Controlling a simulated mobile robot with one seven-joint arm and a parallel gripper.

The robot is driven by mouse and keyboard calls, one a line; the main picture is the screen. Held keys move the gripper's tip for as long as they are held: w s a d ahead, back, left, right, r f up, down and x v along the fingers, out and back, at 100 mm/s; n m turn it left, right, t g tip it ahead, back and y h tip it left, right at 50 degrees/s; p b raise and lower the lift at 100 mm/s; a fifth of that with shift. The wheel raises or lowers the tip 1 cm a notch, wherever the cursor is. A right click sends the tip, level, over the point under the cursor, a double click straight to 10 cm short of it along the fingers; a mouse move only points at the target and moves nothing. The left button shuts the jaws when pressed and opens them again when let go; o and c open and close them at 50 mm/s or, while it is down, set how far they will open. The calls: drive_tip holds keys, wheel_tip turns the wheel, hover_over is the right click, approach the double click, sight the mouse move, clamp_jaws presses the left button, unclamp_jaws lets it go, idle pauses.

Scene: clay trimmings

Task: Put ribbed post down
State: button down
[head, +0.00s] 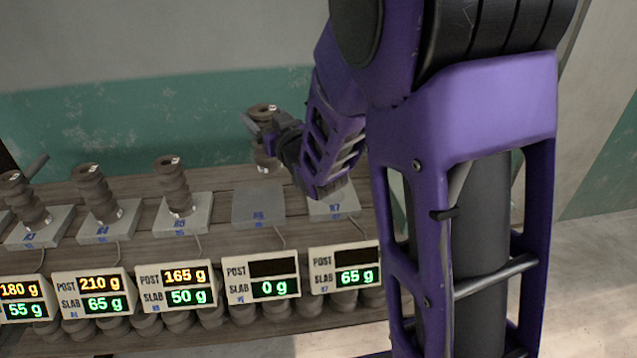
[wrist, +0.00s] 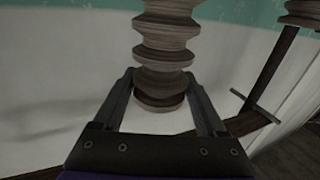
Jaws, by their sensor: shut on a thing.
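My gripper (head: 268,133) is shut on a ribbed post (head: 262,113), brown-grey with a small white tag on its top. I hold it upright above the bench, over the back of the empty slab marked with a blue label (head: 258,203). In the wrist view the ribbed post (wrist: 165,52) stands between the fingers of my gripper (wrist: 160,100). The display (head: 262,278) before that slab has a blank POST line and reads SLAB 0 g. My gripper and arm partly hide the held post in the head view.
Other ribbed posts (head: 172,187) stand on slabs to the left, with displays reading 165 g, 210 g and 180 g. The slab labelled 87 (head: 332,206), at right, is partly behind my arm; its display (head: 345,266) reads SLAB 65 g. Stacked ribbed pieces lie below the displays.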

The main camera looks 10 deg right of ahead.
drive_tip(key=s+d+p, duration=0.1)
drive_tip(key=d+p, duration=0.1)
drive_tip(key=d, duration=1.2)
wheel_tip(320, 180, down, 9)
drive_tip(key=b, duration=0.1)
drive_tip(key=shift+s+d+f+b, duration=0.2)
drive_tip(key=shift+b, duration=0.1)
drive_tip(key=shift+f, duration=0.1)
drive_tip(key=shift+f, duration=0.1)
unclamp_jaws()
